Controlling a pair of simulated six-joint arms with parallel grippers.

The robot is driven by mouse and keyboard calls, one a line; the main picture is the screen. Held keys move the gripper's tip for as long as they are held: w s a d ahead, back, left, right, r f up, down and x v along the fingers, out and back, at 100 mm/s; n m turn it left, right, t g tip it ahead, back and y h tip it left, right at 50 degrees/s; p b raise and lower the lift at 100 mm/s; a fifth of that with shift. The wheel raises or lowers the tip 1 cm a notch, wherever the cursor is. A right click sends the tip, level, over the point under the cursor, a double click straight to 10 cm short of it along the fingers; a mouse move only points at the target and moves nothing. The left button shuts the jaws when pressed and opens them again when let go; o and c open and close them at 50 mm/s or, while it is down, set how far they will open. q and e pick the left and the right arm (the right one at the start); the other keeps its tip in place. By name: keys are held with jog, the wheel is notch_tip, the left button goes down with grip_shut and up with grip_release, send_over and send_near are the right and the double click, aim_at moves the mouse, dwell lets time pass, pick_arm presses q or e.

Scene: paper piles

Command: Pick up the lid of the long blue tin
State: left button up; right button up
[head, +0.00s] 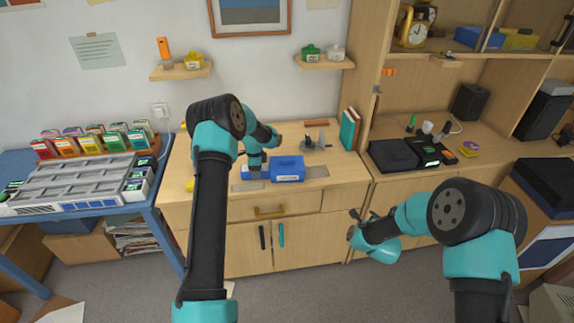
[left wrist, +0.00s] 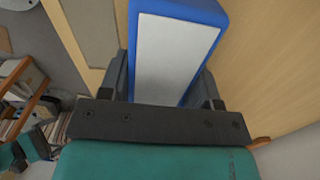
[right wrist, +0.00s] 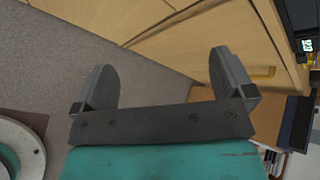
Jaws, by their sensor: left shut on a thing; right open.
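My left gripper (head: 254,174) is low over the wooden cabinet top, with its fingers on either side of a blue piece (head: 246,173) that I take for the long blue tin's lid. In the left wrist view this lid (left wrist: 178,55) is blue-edged with a pale panel, between the two fingers. Whether it is clear of its tin cannot be told. A blue box (head: 288,168) with a pale label stands just right of the gripper. My right gripper (head: 355,222) is open and empty in front of the cabinet; its parted fingers show in the right wrist view (right wrist: 160,85).
Black boxes (head: 393,155) are on the right counter. A blue table (head: 150,216) with a grey crate is at the left. The floor in front is open.

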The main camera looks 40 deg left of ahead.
jog(key=a+r+m+t+y, duration=0.15)
jog(key=a+r+m, duration=0.3)
jog(key=a, duration=0.95)
jog(key=m+y, duration=0.4)
jog(key=m, duration=0.1)
send_near(287, 161)
jog(key=s+d, duration=0.1)
jog(key=s, duration=0.1)
jog(key=shift+s+d+r+n+t, duration=0.1)
jog(key=shift+d+r+n+t, duration=0.05)
jog(key=shift+d+n+t, duration=0.15)
jog(key=shift+h, duration=0.25)
jog(key=shift+x, duration=3.35)
jog(key=shift+a, duration=0.15)
jog(key=shift+x, duration=2.55)
jog(key=shift+r, duration=0.15)
